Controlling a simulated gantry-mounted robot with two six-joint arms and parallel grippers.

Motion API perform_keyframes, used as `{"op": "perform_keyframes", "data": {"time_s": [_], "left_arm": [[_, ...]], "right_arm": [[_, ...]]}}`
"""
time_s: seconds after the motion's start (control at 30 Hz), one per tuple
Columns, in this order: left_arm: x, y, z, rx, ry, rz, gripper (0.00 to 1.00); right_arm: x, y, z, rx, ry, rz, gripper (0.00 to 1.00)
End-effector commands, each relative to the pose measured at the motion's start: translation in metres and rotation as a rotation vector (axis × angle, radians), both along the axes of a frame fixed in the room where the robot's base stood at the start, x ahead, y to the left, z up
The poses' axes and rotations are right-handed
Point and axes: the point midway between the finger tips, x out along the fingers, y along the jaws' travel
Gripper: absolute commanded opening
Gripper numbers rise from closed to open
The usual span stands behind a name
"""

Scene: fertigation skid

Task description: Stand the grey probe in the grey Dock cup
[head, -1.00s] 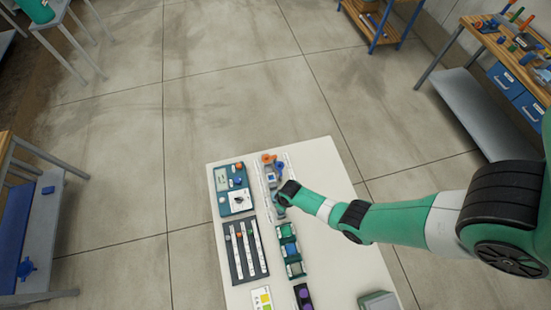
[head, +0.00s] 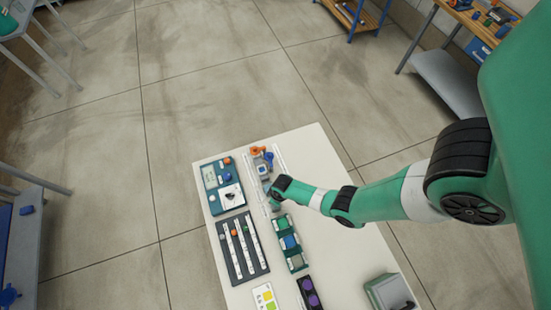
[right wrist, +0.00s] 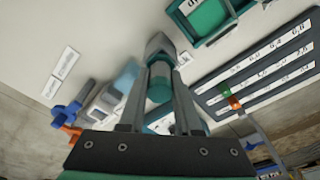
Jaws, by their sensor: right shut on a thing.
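My right gripper (head: 272,203) is low over the white table, between the orange and blue fitting and the green tray. In the right wrist view its fingers (right wrist: 160,55) are shut on a grey piece at their tips, which I take for the grey probe (right wrist: 161,44); it is mostly hidden by the fingers. A teal cylinder (right wrist: 160,88) shows between the fingers. I cannot pick out the grey Dock cup; it may be hidden under the gripper. My left gripper is not in view.
The green tray (head: 302,268) with coloured inserts lies just in front of the gripper. A teal control panel (head: 212,205) and a dark panel with white scales (head: 260,267) lie left. An orange and blue fitting (head: 267,158) stands behind.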

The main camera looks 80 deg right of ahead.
Motion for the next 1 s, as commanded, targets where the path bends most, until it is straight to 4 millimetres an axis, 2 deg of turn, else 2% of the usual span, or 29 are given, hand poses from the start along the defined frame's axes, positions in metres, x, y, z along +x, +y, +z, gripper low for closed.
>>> {"op": "perform_keyframes", "data": {"time_s": [0.33,0.37,0.5,0.57,0.83,1.0], "left_arm": [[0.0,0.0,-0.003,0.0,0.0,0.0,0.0],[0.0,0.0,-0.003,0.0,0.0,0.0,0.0],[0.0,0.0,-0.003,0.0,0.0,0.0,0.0],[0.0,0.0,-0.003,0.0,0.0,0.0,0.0],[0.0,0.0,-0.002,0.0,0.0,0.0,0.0],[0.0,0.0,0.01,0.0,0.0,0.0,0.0]], "right_arm": [[0.0,0.0,-0.003,0.0,-0.001,0.001,0.0],[0.0,0.0,-0.003,0.0,-0.001,0.001,0.34],[0.0,0.0,-0.003,0.0,-0.001,0.001,0.59],[0.0,0.0,-0.003,0.0,-0.001,0.001,0.67],[0.0,0.0,-0.003,0.0,0.0,0.001,0.67],[0.0,0.0,0.01,0.0,0.0,0.0,0.67]]}}
